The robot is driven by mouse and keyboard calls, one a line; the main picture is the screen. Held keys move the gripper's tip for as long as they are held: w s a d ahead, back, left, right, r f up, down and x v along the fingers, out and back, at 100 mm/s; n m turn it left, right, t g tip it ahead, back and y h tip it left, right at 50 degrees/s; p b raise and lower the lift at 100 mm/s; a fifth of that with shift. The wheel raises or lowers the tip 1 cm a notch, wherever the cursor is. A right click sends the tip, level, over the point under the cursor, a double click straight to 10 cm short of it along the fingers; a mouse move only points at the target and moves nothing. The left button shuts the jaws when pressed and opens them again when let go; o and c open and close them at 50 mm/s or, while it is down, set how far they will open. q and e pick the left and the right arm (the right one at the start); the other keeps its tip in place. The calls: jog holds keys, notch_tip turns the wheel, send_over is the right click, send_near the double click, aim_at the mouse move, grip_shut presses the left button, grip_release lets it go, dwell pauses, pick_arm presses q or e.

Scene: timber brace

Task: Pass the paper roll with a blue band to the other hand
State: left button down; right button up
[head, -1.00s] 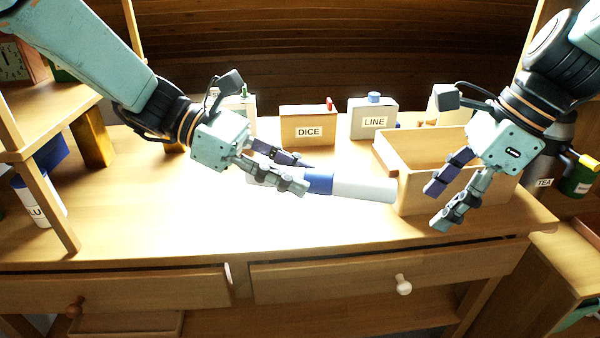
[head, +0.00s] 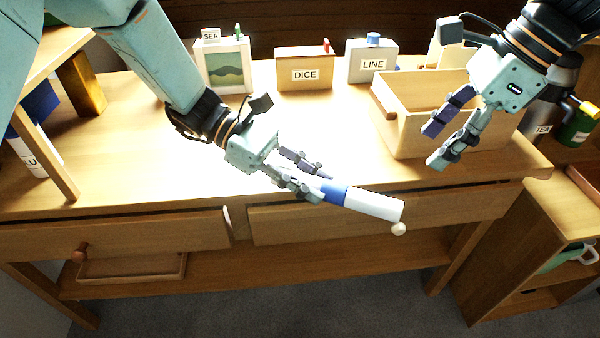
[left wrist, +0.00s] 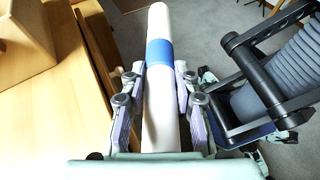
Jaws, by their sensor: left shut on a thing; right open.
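The white paper roll with a blue band (head: 372,204) is in my left gripper (head: 308,180), in front of the table's front edge in the head view. The left gripper is shut around the roll on the near side of the blue band, and the roll's free end points right. In the left wrist view the roll (left wrist: 158,95) runs lengthwise between the fingers, with the band beyond the fingertips. My right gripper (head: 436,142) is open and empty, up and to the right of the roll's free end, in front of the wooden box.
An open wooden box (head: 410,140) stands at the table's right. Boxes labelled DICE (head: 304,84) and LINE (head: 371,76) and a SEA picture (head: 225,72) stand at the back. Two drawers (head: 130,236) are below the tabletop. The middle of the tabletop is clear.

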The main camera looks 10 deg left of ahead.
aim_at(285, 174)
pick_arm(q)
jog(key=shift+w+d+f+m+g+y, duration=0.4)
jog(key=shift+w+d+f+m+g, duration=0.65)
jog(key=shift+f+m+g, duration=0.3)
jog(key=s+a+r+n+t+h, duration=0.1)
jog(key=s+a+r+n+t, duration=0.5)
jog(key=a+r+n+t, duration=0.3)
jog(key=d+f+m+g, duration=0.1)
jog(key=m+g, duration=0.1)
jog(key=w+d+f+m+g, duration=0.1)
jog(key=m+g, duration=0.1)
jog(key=w+d+f+m+g, duration=0.1)
jog(key=m+g, duration=0.1)
jog(key=g, duration=0.1)
jog(key=shift+w+d+f+m, duration=0.15)
jog(key=shift+w+f+m, duration=0.05)
jog(key=shift+f+m, duration=0.2)
jog(key=shift+w+d+f+m+g+y, duration=0.45)
jog(key=shift+f+m+g+y, duration=0.35)
jog(key=shift+m+g, duration=0.3)
jog(key=shift+w+d+f+m+g+y, duration=0.45)
jog(key=shift+f+m+g+y, duration=0.2)
jog(key=shift+f+m+g, duration=0.35)
jog(key=shift+w+d+f+m+g+y, duration=0.45)
jog(key=shift+f+m+g+y, duration=0.3)
jog(key=shift+m+g, duration=0.35)
